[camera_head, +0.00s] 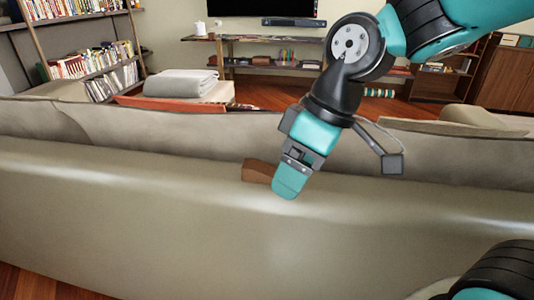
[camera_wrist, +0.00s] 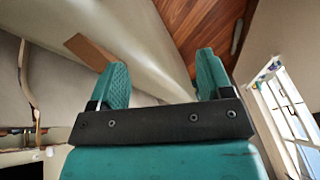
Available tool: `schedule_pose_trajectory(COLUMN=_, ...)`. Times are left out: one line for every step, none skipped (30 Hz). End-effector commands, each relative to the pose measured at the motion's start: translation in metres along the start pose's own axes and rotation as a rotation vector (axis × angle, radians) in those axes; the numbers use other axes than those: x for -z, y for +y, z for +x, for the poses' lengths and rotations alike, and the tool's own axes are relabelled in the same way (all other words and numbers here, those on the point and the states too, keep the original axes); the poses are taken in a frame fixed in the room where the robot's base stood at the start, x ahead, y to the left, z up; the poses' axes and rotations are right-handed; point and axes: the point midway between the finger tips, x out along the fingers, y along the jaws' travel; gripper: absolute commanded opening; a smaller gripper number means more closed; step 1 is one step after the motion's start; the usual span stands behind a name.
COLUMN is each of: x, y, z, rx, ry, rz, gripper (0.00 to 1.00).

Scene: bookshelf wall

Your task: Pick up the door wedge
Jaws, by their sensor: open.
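The door wedge (camera_head: 257,171) is a small brown block lying on top of the sofa's back in the head view. My gripper (camera_head: 288,185) is just right of it there and covers its right end. In the wrist view the wedge (camera_wrist: 89,51) shows at upper left, beyond and left of the left finger. My gripper (camera_wrist: 162,78) is open there, with nothing between its two teal fingers. The wedge is outside the jaws. I cannot tell whether a finger touches it.
The beige sofa back (camera_head: 150,220) spans the head view below my arm. A folded grey blanket (camera_head: 180,82) lies behind it. A bookshelf (camera_head: 88,60) stands at the left, and a low console (camera_head: 270,62) under a television (camera_head: 262,8). Wood floor (camera_wrist: 205,30) shows in the wrist view.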

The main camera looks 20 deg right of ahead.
Motion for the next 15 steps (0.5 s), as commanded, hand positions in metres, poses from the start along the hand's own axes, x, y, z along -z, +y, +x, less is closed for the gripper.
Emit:
schedule_pose_trajectory(x=0.022, y=0.017, z=-0.033, rx=-0.018, ry=0.012, rz=-0.037, gripper=0.72)
schedule_pose_trajectory(x=0.03, y=0.028, z=-0.041, rx=-0.029, ry=0.019, rz=-0.07, gripper=0.72)
schedule_pose_trajectory(x=0.04, y=0.042, z=-0.051, rx=-0.043, ry=0.026, rz=-0.11, gripper=0.72)
schedule_pose_trajectory(x=0.046, y=0.052, z=-0.057, rx=-0.053, ry=0.031, rz=-0.138, gripper=0.72)
schedule_pose_trajectory(x=0.051, y=0.061, z=-0.062, rx=-0.062, ry=0.034, rz=-0.165, gripper=0.72)
schedule_pose_trajectory(x=0.057, y=0.072, z=-0.068, rx=-0.073, ry=0.039, rz=-0.194, gripper=0.72)
schedule_pose_trajectory(x=0.06, y=0.079, z=-0.071, rx=-0.081, ry=0.042, rz=-0.215, gripper=0.72)
schedule_pose_trajectory(x=0.062, y=0.084, z=-0.073, rx=-0.087, ry=0.043, rz=-0.23, gripper=0.72)
schedule_pose_trajectory(x=0.065, y=0.091, z=-0.075, rx=-0.094, ry=0.045, rz=-0.247, gripper=0.72)
schedule_pose_trajectory(x=0.066, y=0.094, z=-0.075, rx=-0.097, ry=0.046, rz=-0.258, gripper=0.72)
schedule_pose_trajectory(x=0.066, y=0.096, z=-0.073, rx=-0.098, ry=0.045, rz=-0.264, gripper=0.72)
schedule_pose_trajectory(x=0.066, y=0.098, z=-0.069, rx=-0.099, ry=0.045, rz=-0.27, gripper=0.72)
schedule_pose_trajectory(x=0.067, y=0.099, z=-0.064, rx=-0.099, ry=0.045, rz=-0.272, gripper=0.72)
schedule_pose_trajectory(x=0.067, y=0.099, z=-0.059, rx=-0.099, ry=0.045, rz=-0.273, gripper=0.72)
schedule_pose_trajectory(x=0.066, y=0.1, z=-0.05, rx=-0.097, ry=0.043, rz=-0.273, gripper=0.72)
